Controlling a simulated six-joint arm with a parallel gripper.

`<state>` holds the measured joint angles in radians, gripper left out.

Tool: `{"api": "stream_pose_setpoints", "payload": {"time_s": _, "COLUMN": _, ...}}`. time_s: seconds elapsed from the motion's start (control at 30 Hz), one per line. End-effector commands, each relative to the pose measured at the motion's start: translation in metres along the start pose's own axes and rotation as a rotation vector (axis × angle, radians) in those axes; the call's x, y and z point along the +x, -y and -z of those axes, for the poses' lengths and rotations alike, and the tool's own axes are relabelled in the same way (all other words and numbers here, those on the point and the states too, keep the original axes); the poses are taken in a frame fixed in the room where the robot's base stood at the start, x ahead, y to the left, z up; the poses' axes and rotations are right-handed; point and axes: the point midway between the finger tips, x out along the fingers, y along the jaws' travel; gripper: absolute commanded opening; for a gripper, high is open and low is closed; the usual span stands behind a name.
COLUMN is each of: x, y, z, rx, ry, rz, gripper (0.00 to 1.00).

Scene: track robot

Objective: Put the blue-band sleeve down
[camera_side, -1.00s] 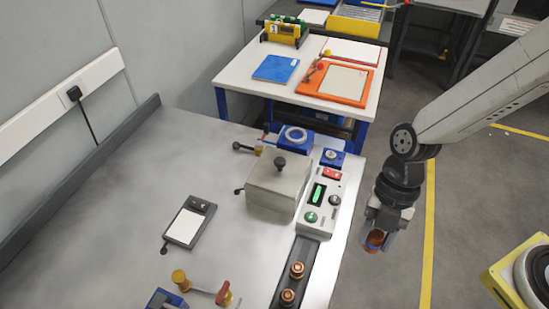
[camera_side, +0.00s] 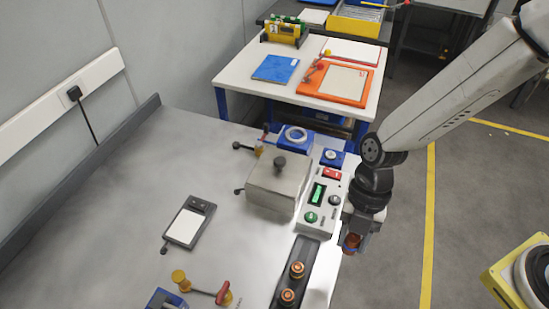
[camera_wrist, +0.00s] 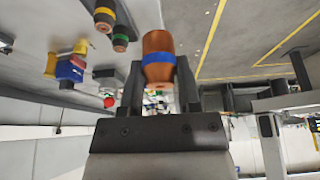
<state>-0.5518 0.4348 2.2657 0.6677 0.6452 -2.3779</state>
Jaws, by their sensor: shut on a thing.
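The blue-band sleeve, a copper-coloured cylinder with a blue ring, is between the fingers of my gripper (camera_wrist: 160,90) in the wrist view (camera_wrist: 158,45). My gripper is shut on it. In the side view my gripper (camera_side: 352,238) points down at the right edge of the grey bench (camera_side: 130,220), with the copper sleeve (camera_side: 351,244) partly hidden at its tip. The sleeve hangs to the right of the dark rack strip (camera_side: 310,252), apart from it.
Two copper sleeves (camera_side: 297,269) stand on the dark strip; the wrist view shows a yellow-band one (camera_wrist: 104,14) and a green-band one (camera_wrist: 120,40). A control box (camera_side: 317,205) and a grey lidded block (camera_side: 277,190) stand behind. A yellow machine (camera_side: 515,275) is at right.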

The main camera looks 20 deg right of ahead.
Motion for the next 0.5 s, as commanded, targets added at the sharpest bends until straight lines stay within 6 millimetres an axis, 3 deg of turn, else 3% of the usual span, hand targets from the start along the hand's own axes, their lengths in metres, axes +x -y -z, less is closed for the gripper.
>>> {"api": "stream_pose_setpoints", "payload": {"time_s": 0.27, "x": 0.014, "y": -0.038, "z": -0.014, "rx": 0.0, "ry": 0.0, "rz": 0.001, "gripper": 0.0}}
{"api": "stream_pose_setpoints", "payload": {"time_s": 0.5, "x": 0.035, "y": -0.057, "z": -0.027, "rx": 0.001, "ry": -0.001, "rz": 0.002, "gripper": 0.0}}
